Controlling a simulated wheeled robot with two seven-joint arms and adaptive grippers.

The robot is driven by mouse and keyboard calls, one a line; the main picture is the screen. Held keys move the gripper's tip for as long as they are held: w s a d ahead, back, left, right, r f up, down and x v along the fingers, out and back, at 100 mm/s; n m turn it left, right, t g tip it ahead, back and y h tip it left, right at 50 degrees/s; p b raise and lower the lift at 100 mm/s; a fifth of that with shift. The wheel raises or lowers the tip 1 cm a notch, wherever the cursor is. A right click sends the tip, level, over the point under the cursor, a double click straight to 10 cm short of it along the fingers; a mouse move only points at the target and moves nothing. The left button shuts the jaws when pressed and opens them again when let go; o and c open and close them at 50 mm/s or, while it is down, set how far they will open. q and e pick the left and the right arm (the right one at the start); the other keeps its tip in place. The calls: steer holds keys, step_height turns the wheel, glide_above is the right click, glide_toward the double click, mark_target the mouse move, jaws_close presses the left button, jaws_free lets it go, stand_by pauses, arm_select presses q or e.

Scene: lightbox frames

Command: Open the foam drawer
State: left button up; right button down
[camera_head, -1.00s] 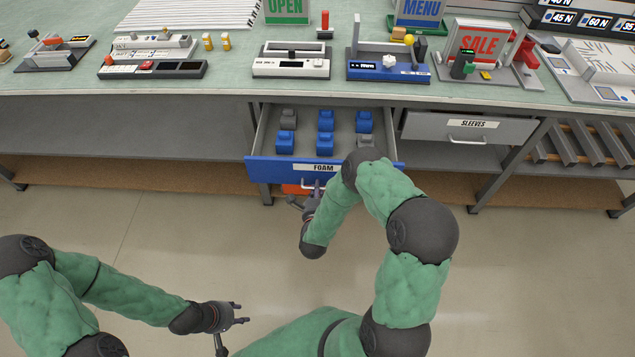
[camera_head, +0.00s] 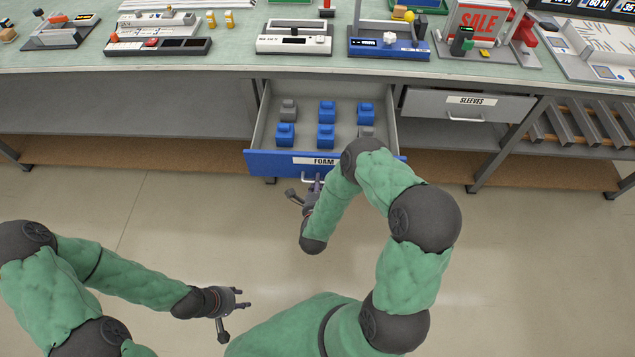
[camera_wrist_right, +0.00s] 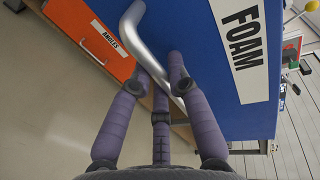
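The foam drawer (camera_head: 272,162), with a blue front and a FOAM label, stands pulled out under the counter. Several blue and grey blocks sit inside it. Its silver handle (camera_wrist_right: 132,22) shows in the right wrist view. My right gripper (camera_head: 317,183) is at the handle below the drawer front. In the right wrist view, its purple fingers (camera_wrist_right: 159,78) converge around the handle bar and appear shut on it; the exact contact is partly hidden. My left gripper (camera_head: 242,298) is low at left, away from the drawer, with its fingers apart and empty.
The grey SLEEVES drawer (camera_head: 430,104) is shut at right. An orange drawer (camera_wrist_right: 88,38) lies beside the blue front in the right wrist view. Devices and signs crowd the counter (camera_head: 225,62). The floor (camera_head: 530,270) is clear.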

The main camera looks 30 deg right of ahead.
steer(key=c, duration=1.2)
jaws_free()
steer(key=shift+o, duration=0.2)
steer(key=v, duration=1.2)
steer(key=shift+f, duration=0.1)
steer(key=a+f+n+g+y, duration=0.6)
steer(key=a+f+n+y, duration=0.15)
steer(key=n, duration=0.35)
steer(key=s+a+n+g+y, duration=0.2)
steer(key=s+n+g, duration=0.1)
steer(key=s+n, duration=0.2)
steer(key=s+a+n+g+y+p, duration=0.1)
steer(key=s+a+n+g+y, duration=0.1)
steer(key=s+n, duration=0.3)
steer(key=shift+s+a+f+n+g+y, duration=0.45)
steer(key=shift+s+g, duration=0.25)
steer(key=shift+g, duration=0.2)
